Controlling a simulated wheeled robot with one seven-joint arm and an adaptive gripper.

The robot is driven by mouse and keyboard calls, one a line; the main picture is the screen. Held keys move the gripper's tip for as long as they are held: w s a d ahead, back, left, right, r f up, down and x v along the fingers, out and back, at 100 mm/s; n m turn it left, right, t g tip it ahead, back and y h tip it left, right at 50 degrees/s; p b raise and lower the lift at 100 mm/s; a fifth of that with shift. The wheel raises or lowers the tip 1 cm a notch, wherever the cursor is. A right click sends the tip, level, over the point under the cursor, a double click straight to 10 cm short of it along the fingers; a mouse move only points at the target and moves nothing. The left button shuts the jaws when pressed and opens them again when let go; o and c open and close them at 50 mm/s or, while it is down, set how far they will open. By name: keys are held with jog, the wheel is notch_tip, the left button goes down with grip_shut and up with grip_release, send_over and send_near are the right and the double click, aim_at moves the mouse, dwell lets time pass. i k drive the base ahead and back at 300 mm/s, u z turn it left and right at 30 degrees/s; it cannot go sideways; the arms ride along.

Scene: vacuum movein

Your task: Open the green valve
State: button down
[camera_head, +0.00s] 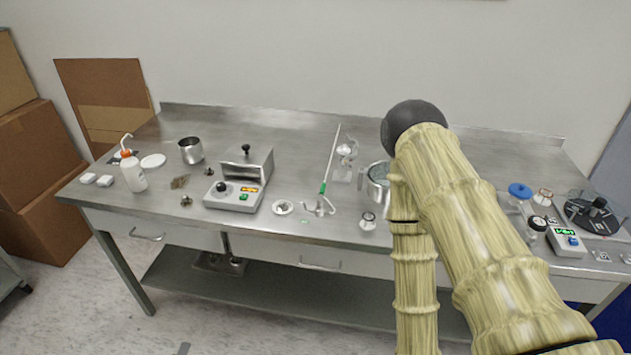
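A slim upright or slanted white-green rod (331,160) stands near the middle of the steel table. A small green part (323,188) sits low on it, above a small silvery fitting with a curved hook-like piece (320,208); this may be the green valve, but it is too small to tell its shape or whether it is open. My gripper is not visible. Only my pale yellow, ribbed arm links and a dark rounded joint show at the right, to the right of the rod, covering part of the table.
The steel table (290,130) holds a grey heater box (245,180), a metal cup (191,150), a white squeeze bottle (132,172), a steel pot (377,184) beside my arm, and a black round device (597,213) at far right.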

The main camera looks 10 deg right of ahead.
aim_at(318, 200)
jog(key=u, duration=3.05)
jog(key=i, duration=0.35)
jog(key=z, duration=3.1)
